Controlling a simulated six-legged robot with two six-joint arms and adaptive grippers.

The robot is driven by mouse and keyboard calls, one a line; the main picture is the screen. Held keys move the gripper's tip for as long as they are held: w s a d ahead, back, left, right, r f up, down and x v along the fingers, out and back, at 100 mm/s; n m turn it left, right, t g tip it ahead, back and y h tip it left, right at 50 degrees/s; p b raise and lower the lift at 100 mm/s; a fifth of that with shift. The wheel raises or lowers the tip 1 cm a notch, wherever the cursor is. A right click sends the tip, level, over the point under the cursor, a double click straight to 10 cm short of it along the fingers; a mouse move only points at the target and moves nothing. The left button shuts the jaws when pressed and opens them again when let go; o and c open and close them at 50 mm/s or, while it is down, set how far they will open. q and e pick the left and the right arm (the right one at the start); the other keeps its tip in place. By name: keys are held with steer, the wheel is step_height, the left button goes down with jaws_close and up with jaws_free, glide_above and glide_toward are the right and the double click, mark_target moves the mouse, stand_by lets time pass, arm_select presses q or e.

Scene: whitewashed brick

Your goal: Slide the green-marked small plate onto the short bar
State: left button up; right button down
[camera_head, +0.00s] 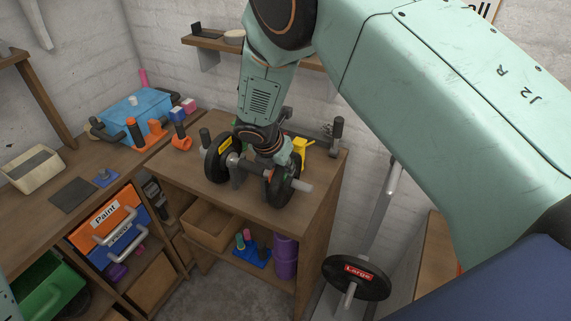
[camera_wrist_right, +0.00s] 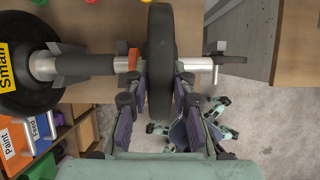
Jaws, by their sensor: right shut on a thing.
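The short bar (camera_head: 240,164) lies across the wooden bench top, held up on dark supports. One black plate (camera_head: 214,158) is on its left end; in the right wrist view this plate (camera_wrist_right: 20,98) has a yellow "Small" label. A second black plate (camera_head: 281,185) is at the right end, seen edge-on in the right wrist view (camera_wrist_right: 159,62). The silver sleeve (camera_wrist_right: 196,64) shows on both sides of it, so it appears to be around the bar. My right gripper (camera_wrist_right: 158,100) is shut on this second plate. No green mark shows on it. My left gripper is out of view.
A black plate labelled "Large" (camera_head: 342,277) is on a long bar at the lower right. A yellow object (camera_head: 301,147) stands behind the short bar. Bare bench lies in front of the bar.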

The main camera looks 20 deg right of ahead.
steer(key=shift+w+a+r, duration=0.15)
steer(key=shift+w+a, duration=0.1)
steer(key=shift+w, duration=0.1)
steer(key=c, duration=1.5)
jaws_free()
steer(key=o, duration=0.4)
steer(key=shift+s, duration=0.2)
steer(key=shift+o, duration=0.3)
steer(key=shift+s+f, duration=0.1)
steer(key=shift+f, duration=0.15)
steer(key=v, duration=0.7)
steer(key=shift+a+r, duration=0.1)
steer(key=shift+r, duration=0.3)
